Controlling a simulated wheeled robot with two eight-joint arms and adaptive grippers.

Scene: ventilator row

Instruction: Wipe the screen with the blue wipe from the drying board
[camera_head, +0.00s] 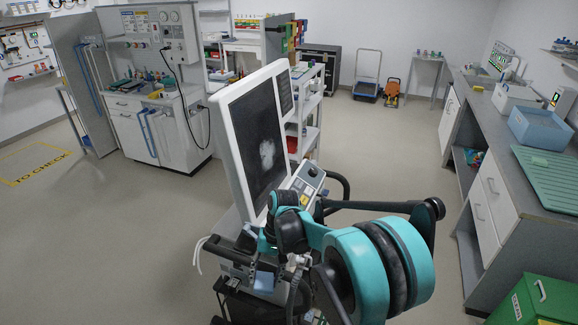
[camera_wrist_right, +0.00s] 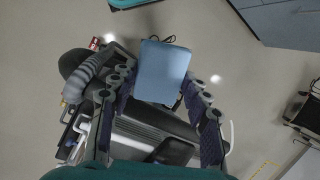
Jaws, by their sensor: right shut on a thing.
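The screen (camera_head: 255,140) stands upright on a wheeled ventilator in the head view, turned partly to the left. A pale blotch shows on its dark face. My right gripper (camera_head: 268,268) is low in front of the screen's lower edge, partly hidden by my teal arm. It is shut on the blue wipe (camera_head: 264,282). In the right wrist view the wipe (camera_wrist_right: 163,70) is a flat light-blue rectangle between the fingers (camera_wrist_right: 160,88), apart from the screen. The green ridged drying board (camera_head: 550,180) lies on the right counter. My left gripper is not in view.
The ventilator's control panel (camera_head: 307,182) and a dark handle (camera_head: 338,188) are close beside my right arm. A blue bin (camera_head: 541,128) stands on the right counter, with a green box (camera_head: 535,300) below. The floor left of the screen is clear.

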